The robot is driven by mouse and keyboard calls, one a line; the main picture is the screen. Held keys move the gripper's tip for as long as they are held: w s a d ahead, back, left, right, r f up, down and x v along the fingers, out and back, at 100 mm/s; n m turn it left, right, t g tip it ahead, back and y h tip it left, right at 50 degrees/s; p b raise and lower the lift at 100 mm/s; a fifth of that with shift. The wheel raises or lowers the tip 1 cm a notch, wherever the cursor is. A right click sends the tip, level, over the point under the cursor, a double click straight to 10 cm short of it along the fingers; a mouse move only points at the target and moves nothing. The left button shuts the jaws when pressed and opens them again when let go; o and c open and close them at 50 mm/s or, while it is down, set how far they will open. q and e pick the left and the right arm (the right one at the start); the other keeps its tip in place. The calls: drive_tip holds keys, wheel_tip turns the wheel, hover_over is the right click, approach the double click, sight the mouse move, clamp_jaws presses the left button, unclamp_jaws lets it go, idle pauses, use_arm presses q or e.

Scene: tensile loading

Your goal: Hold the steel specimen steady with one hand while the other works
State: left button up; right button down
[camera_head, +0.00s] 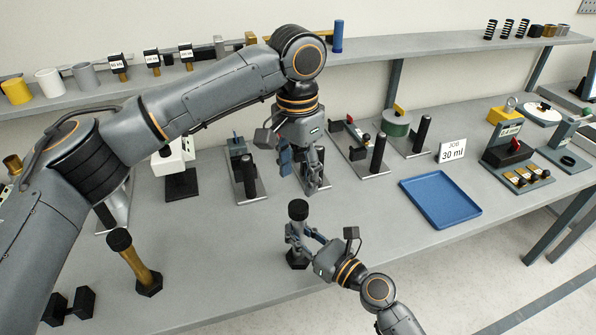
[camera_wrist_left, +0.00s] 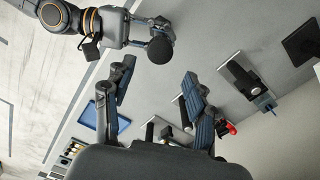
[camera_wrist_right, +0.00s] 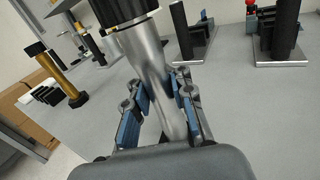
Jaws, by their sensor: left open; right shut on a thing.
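The steel specimen (camera_head: 298,212), a grey bar with black ends, stands upright near the table's front edge in the head view. My right gripper (camera_head: 293,236) is shut around its middle. In the right wrist view the bare shaft of the specimen (camera_wrist_right: 150,58) runs between the blue-padded fingers (camera_wrist_right: 157,88) and looks tilted in that picture. My left gripper (camera_head: 308,180) is open and empty, above and behind the specimen, apart from it. In the left wrist view the specimen's black top (camera_wrist_left: 160,50) lies beyond the open left fingers (camera_wrist_left: 157,76).
Several posted fixtures (camera_head: 245,172) line the back. A shelf (camera_head: 440,43) runs behind.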

sight(299, 206)
use_arm(q)
drive_tip(key=shift+f, duration=4.05)
clamp_jaws()
drive_tip(key=shift+o, duration=0.9)
unclamp_jaws()
drive_tip(key=shift+r, duration=0.1)
wheel_tip(299, 206, up, 12)
